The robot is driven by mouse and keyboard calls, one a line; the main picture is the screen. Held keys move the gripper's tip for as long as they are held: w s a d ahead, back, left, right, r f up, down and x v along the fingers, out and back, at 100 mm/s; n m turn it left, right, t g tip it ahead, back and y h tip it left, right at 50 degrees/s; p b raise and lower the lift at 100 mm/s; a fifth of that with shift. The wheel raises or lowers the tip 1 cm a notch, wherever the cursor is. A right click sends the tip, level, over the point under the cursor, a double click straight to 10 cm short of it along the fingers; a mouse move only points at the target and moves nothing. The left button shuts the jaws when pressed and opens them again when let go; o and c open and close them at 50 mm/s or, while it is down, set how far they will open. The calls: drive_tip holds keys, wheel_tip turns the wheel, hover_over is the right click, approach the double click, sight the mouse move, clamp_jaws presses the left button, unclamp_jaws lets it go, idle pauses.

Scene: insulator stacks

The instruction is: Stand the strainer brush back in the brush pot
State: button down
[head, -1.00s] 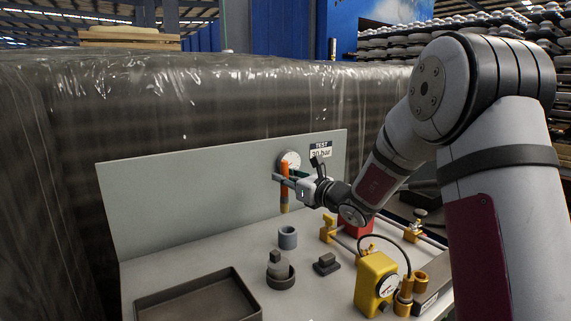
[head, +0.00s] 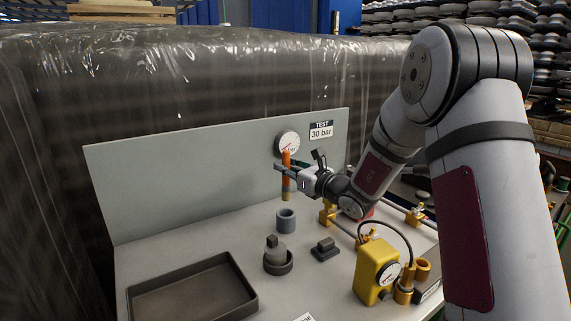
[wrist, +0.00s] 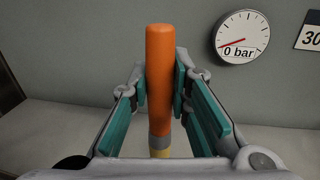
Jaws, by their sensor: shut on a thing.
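The strainer brush (head: 286,160) has an orange handle and a tan lower end. It hangs upright in my gripper (head: 287,169). In the wrist view, the orange handle (wrist: 160,75) stands between the teal finger pads (wrist: 165,90), and the tan end shows below. The brush pot (head: 286,222) is a small grey open cylinder standing on the bench. In the head view the brush's lower end is just above the pot's rim, with a small gap. The pot is not seen in the wrist view.
A dark tray (head: 192,290) lies at front left. A grey weight in a round dark holder (head: 278,264) and a dark block (head: 325,250) stand in front of the pot. A yellow pump (head: 375,272) is at right. A panel with a gauge (head: 288,143) rises behind.

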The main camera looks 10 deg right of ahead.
sight(289, 192)
drive_tip(key=shift+f+b, duration=2.6)
drive_tip(key=shift+f, duration=1.25)
drive_tip(key=c, duration=1.4)
unclamp_jaws()
drive_tip(key=shift+r, duration=0.1)
wheel_tip(289, 192, up, 10)
drive_tip(key=shift+f, duration=0.1)
